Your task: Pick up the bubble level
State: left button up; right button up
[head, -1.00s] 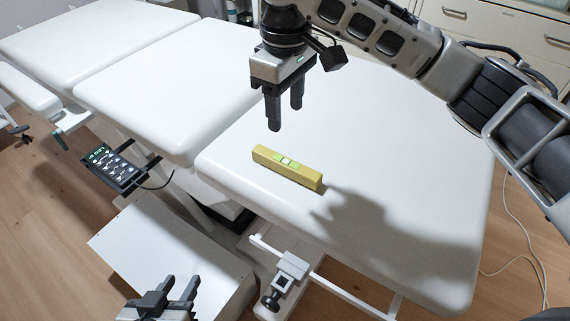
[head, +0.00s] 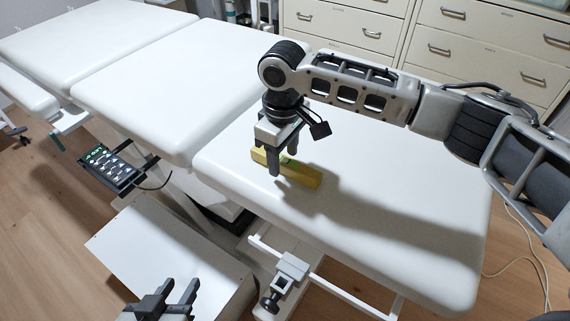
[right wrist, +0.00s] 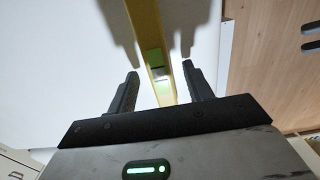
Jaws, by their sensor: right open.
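The yellow bubble level (head: 308,177) lies on the white cushion of the couch, partly hidden behind my right gripper in the head view. My right gripper (head: 283,170) is open and points down at the level's middle. In the right wrist view the level (right wrist: 149,36) runs between the two open fingers (right wrist: 160,82), with a gap on each side, and its green vial window shows there. My left gripper (head: 172,294) is at the bottom left of the head view, away from the level, with its fingers apart and nothing between them.
The white couch (head: 400,190) has several cushioned sections with gaps between them. A control panel with buttons (head: 112,170) hangs at its left side. A grey clamp (head: 290,272) sits on the near side rail. Drawer cabinets (head: 480,55) stand behind. The cushion around the level is clear.

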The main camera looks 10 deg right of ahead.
grip_shut()
